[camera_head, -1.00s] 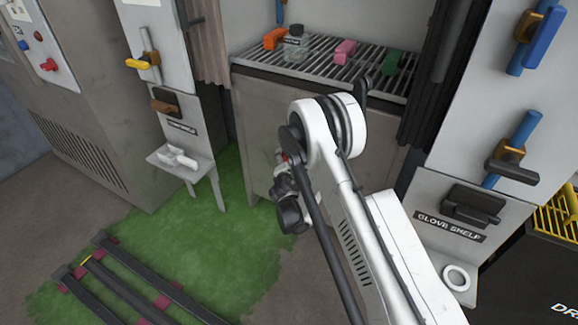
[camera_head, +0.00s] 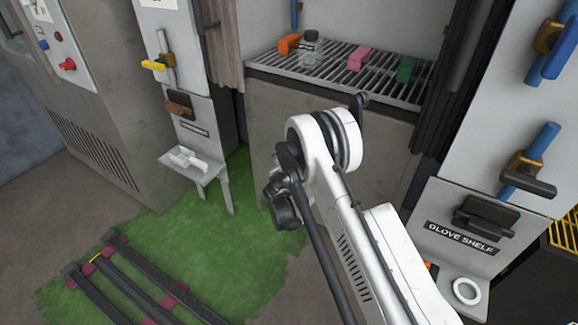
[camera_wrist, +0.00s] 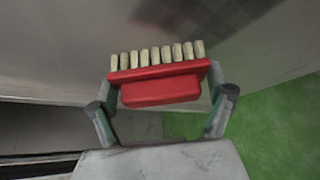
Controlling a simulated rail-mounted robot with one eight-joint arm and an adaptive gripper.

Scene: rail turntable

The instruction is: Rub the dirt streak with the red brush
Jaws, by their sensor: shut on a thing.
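The red brush (camera_wrist: 158,82) is in the wrist view, with a row of pale bristle tufts along its far edge. My gripper (camera_wrist: 163,100) is shut on it, one finger at each end. The bristles face a grey panel; I cannot tell whether they touch it. A dark, blurred patch (camera_wrist: 208,22) lies on that panel beyond the bristles, to the upper right. It may be the dirt streak or a shadow. In the head view my arm hides the brush and fingers.
A slatted rack (camera_head: 340,75) holds an orange block (camera_head: 288,44), a clear jar (camera_head: 311,58), a pink block (camera_head: 359,59) and a green block (camera_head: 405,70). A small shelf (camera_head: 205,172) stands at left, the glove shelf (camera_head: 448,270) at right. Rails (camera_head: 110,285) cross the green floor.

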